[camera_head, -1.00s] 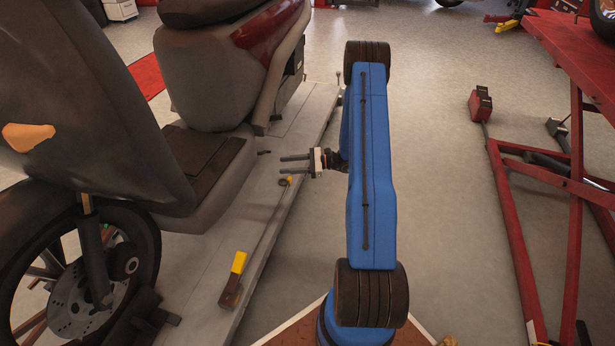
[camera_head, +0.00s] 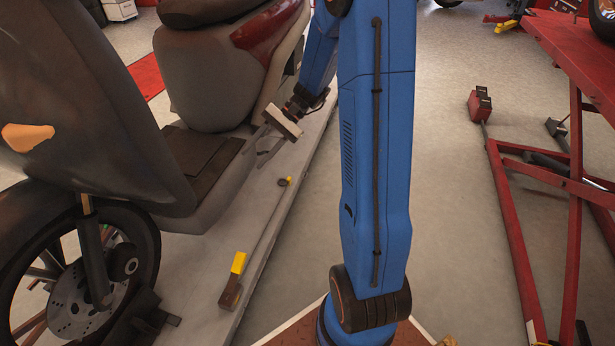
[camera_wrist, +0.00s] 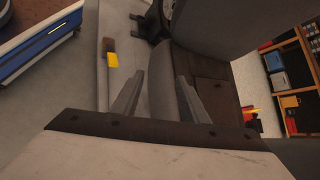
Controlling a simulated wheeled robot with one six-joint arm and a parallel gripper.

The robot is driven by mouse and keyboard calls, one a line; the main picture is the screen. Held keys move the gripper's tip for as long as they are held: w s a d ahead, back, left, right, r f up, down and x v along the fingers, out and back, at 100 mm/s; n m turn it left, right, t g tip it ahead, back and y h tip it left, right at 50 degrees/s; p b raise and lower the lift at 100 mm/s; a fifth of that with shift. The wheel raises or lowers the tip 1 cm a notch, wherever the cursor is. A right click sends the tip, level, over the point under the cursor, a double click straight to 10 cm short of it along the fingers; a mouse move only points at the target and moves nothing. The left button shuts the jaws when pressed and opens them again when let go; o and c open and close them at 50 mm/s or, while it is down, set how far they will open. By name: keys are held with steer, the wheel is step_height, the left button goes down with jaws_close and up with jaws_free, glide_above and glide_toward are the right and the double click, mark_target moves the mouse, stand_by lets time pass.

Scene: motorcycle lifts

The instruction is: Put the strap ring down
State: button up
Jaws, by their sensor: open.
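A small yellow ring (camera_head: 285,181), which looks like the strap ring, lies on the grey lift platform near its right edge in the head view. A thin grey strip runs from it toward a brown and yellow piece (camera_head: 235,278). That piece also shows in the wrist view (camera_wrist: 112,62). My gripper (camera_head: 256,153) is above the platform, up and left of the ring in the picture, and apart from it. Its two fingers are spread with nothing visible between them; they show in the wrist view too (camera_wrist: 159,80). I cannot make out the ring in the wrist view.
A dark scooter (camera_head: 215,85) stands on the platform (camera_head: 265,245), close to the left of my gripper. A red lift frame (camera_head: 510,230) stands at the right. The floor (camera_head: 450,150) between the two lifts is mostly clear.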

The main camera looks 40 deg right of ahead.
steer(key=s+r+n+t+h, duration=0.1)
steer(key=s+r+n+h, duration=0.2)
steer(key=s, duration=0.6)
steer(key=s+r+n+t+h, duration=0.2)
steer(key=s+r+n+h, duration=0.2)
steer(key=s, duration=0.6)
steer(key=s+a+r+n+t+h, duration=0.1)
steer(key=s+r+n+h, duration=0.2)
steer(key=s+r, duration=0.3)
steer(key=s+n, duration=0.1)
steer(key=s, duration=0.2)
steer(key=shift+s+t+h, duration=0.15)
steer(key=shift+t+h, duration=0.15)
steer(key=shift+r, duration=0.1)
steer(key=shift+c, duration=1.1)
steer(key=shift+s+a, duration=0.1)
